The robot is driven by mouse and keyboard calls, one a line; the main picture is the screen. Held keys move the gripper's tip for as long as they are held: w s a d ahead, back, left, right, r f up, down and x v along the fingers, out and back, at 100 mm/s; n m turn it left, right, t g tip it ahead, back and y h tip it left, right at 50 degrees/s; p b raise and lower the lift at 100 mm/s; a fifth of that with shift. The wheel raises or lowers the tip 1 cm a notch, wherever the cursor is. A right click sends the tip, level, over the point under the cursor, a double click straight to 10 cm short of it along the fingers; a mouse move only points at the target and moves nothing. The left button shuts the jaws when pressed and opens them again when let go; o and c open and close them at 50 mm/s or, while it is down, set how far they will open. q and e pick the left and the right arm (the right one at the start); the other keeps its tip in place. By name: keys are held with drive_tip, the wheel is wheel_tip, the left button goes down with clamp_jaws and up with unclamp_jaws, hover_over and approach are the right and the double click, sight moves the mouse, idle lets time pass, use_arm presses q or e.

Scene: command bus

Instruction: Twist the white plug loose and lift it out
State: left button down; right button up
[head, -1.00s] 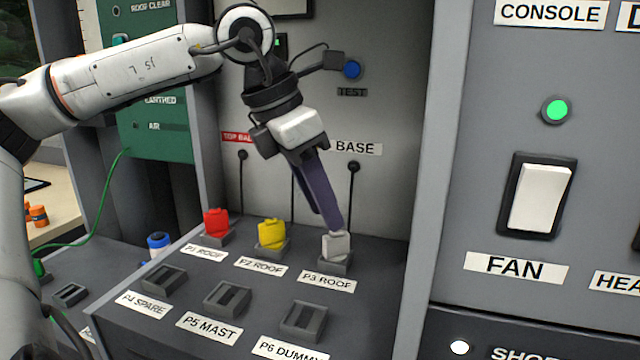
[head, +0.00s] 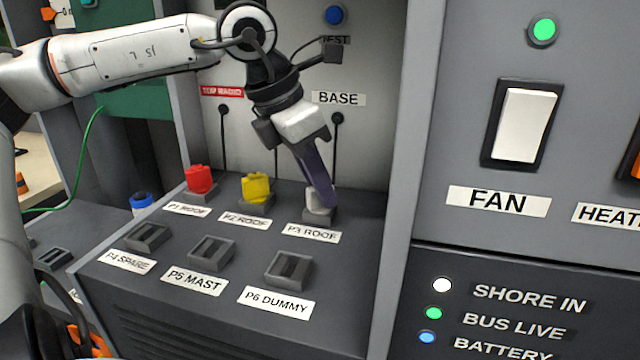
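The white plug (head: 315,203) sits in the P3 ROOF socket (head: 320,215), at the right end of the back row on the sloping grey panel. My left gripper (head: 322,202) comes down over it from above, its purple fingers pointing down. One finger covers the plug's right side, and the plug's left part still shows. The other finger is mostly hidden, so I cannot tell whether the fingers are closed on the plug. My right gripper is not in view.
A red plug (head: 199,180) and a yellow plug (head: 256,188) stand in the sockets to the left. The P4, P5 and P6 sockets (head: 289,268) in front are empty. A grey upright wall (head: 398,150) with the FAN switch (head: 524,123) stands to the right.

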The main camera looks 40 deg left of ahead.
use_arm(q)
drive_tip(key=shift+f+n+y+b, duration=0.1)
drive_tip(key=shift+n+y+b, duration=0.3)
drive_tip(key=shift+n+b, duration=1)
drive_tip(key=shift+n, duration=0.1)
drive_tip(key=shift+n+y, duration=0.4)
drive_tip(key=shift+n, duration=0.1)
drive_tip(key=shift+b, duration=0.4)
drive_tip(key=shift+n, duration=0.4)
drive_tip(key=shift+f+n+y+b, duration=0.1)
drive_tip(key=shift+n+y+b, duration=0.4)
drive_tip(key=shift+n+b, duration=0.45)
drive_tip(key=shift+n+y+b, duration=0.3)
drive_tip(key=shift+n+b, duration=0.15)
drive_tip(key=shift+n, duration=0.2)
